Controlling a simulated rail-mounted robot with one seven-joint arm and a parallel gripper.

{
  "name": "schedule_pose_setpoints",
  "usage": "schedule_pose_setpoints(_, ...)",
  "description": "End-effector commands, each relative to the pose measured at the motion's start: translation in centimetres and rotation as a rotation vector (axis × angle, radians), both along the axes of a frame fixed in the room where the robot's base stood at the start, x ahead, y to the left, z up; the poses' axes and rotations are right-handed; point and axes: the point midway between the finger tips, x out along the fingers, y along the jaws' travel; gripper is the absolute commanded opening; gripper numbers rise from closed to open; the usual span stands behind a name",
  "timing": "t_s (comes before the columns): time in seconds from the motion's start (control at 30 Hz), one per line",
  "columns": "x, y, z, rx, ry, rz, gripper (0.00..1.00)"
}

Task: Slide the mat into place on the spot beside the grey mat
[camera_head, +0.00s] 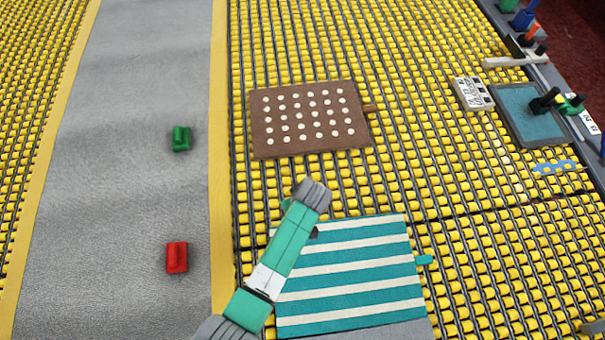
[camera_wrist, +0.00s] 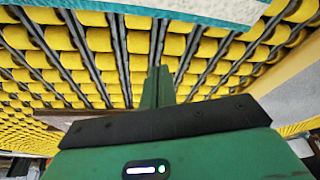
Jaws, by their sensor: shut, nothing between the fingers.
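A teal and white striped mat (camera_head: 350,276) lies on the yellow rollers at bottom centre of the head view, with a teal tab at its right side. Its edge also shows at the top of the wrist view (camera_wrist: 215,10). A grey piece (camera_head: 405,330), perhaps the grey mat, shows below it, cut off by the frame. A brown mat (camera_head: 290,145) with white dots lies farther up, with a tab at its right. My gripper (camera_wrist: 157,75) is shut and empty over the rollers, short of the striped mat's edge. In the head view my arm hides it.
A long grey strip (camera_head: 130,190) with yellow borders runs along the left, carrying a green block (camera_head: 181,139) and a red block (camera_head: 176,257). A blue tray (camera_head: 524,113), a white block (camera_head: 472,94) and small tools stand at the right. Rollers between the two mats are bare.

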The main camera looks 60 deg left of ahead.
Motion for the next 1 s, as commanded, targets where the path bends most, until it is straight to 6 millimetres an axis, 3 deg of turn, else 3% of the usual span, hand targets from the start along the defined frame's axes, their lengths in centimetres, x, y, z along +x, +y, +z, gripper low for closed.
schedule_pose_setpoints(0.03,0.2,-0.7,2.0,0.003,-0.005,-0.007,0.00)
schedule_pose_setpoints(0.1,0.3,-1.4,3.8,0.003,-0.004,-0.008,0.00)
schedule_pose_setpoints(0.3,0.3,-2.7,7.4,0.002,-0.002,-0.006,0.00)
schedule_pose_setpoints(0.5,0.3,-3.1,8.5,0.002,-0.001,-0.006,0.00)
schedule_pose_setpoints(0.97,0.4,-3.1,8.5,0.002,-0.002,-0.006,0.00)
schedule_pose_setpoints(1.0,1.5,-3.1,9.5,0.018,-0.028,-0.037,0.00)
